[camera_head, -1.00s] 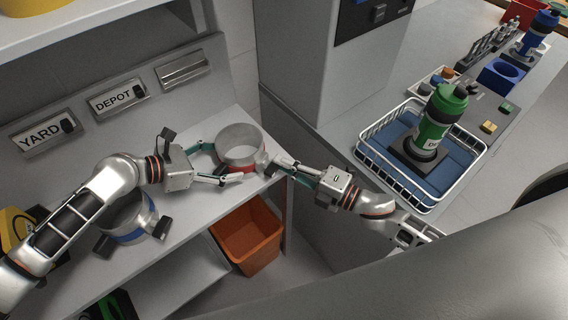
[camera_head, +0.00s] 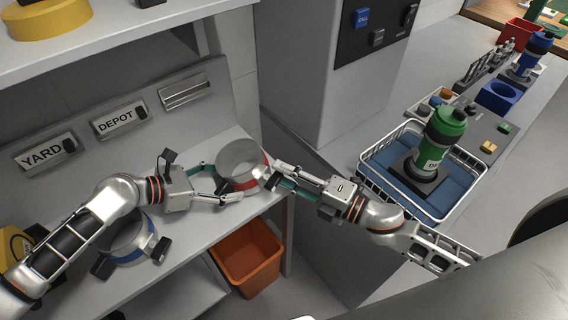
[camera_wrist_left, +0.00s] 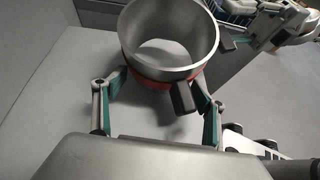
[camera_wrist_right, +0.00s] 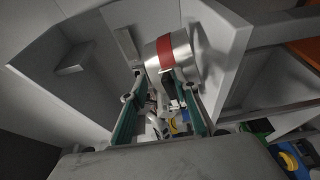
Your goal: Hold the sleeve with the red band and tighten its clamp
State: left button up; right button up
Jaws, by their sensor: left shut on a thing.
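The metal sleeve with the red band (camera_head: 246,184) stands on the shelf in the head view, open end up. My left gripper (camera_head: 220,183) is shut on it, with one finger on each side of the red band in the left wrist view (camera_wrist_left: 160,72). A dark clamp block (camera_wrist_left: 184,97) sticks out from the band there. My right gripper (camera_head: 276,172) is on the sleeve's right side. In the right wrist view its fingers are apart, with the sleeve (camera_wrist_right: 180,50) just beyond them and a small dark part (camera_wrist_right: 168,82) between them. Whether they touch that part I cannot tell.
A sleeve with a blue band (camera_head: 127,256) stands on the same shelf, partly behind my left arm. An orange bin (camera_head: 247,262) is below the shelf. A white wire basket (camera_head: 372,180) with a green bottle (camera_head: 440,137) is on the counter at right. YARD and DEPOT labels mark the back panel.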

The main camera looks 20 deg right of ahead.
pick_arm(q)
jog(key=shift+s+f, duration=0.1)
grip_shut()
pick_arm(e)
notch_tip(320, 180, up, 5)
jog(key=shift+a+r, duration=0.1)
jog(key=shift+r, duration=0.1)
pick_arm(q)
jog(key=shift+c, duration=1.5)
grip_release()
jog(key=shift+a, duration=0.1)
